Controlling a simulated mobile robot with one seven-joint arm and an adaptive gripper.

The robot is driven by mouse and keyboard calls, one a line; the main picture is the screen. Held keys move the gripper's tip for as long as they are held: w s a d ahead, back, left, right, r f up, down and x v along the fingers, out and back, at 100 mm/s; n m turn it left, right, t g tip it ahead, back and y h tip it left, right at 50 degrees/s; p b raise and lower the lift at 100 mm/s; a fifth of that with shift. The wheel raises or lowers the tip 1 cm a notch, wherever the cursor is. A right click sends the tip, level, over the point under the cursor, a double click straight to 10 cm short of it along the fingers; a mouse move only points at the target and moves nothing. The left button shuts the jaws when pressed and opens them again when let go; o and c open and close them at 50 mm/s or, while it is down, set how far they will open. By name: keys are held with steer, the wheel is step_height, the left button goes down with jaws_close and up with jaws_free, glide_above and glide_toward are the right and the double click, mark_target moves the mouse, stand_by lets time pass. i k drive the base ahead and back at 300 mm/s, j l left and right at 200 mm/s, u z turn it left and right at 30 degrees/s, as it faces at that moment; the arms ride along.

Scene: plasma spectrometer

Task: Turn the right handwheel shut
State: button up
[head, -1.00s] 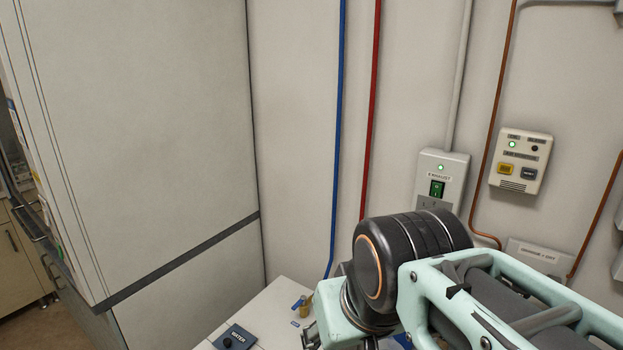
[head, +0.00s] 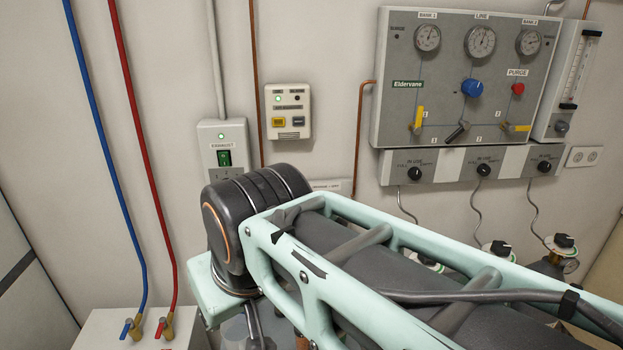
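Black handwheels top gas cylinders behind my arm at the lower right in the head view. The rightmost handwheel (head: 564,241) sits on a valve with a small gauge beside it, and its cylinder (head: 548,266) is mostly hidden by my arm. Another black handwheel (head: 501,248) stands to its left. A third valve further left is largely covered by my arm. I cannot tell from here how far any handwheel is turned. My arm crosses the lower middle and right of the view. My gripper is not in view.
A grey gas panel (head: 452,104) with gauges, a blue knob and levers hangs above the cylinders. Three tag boxes with black knobs (head: 484,169) are below it. A flowmeter (head: 572,80) is at the right. Blue and red pipes reach taps (head: 165,327) on a white surface at lower left.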

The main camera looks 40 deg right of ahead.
mark_target(563, 240)
steer(key=z, duration=3)
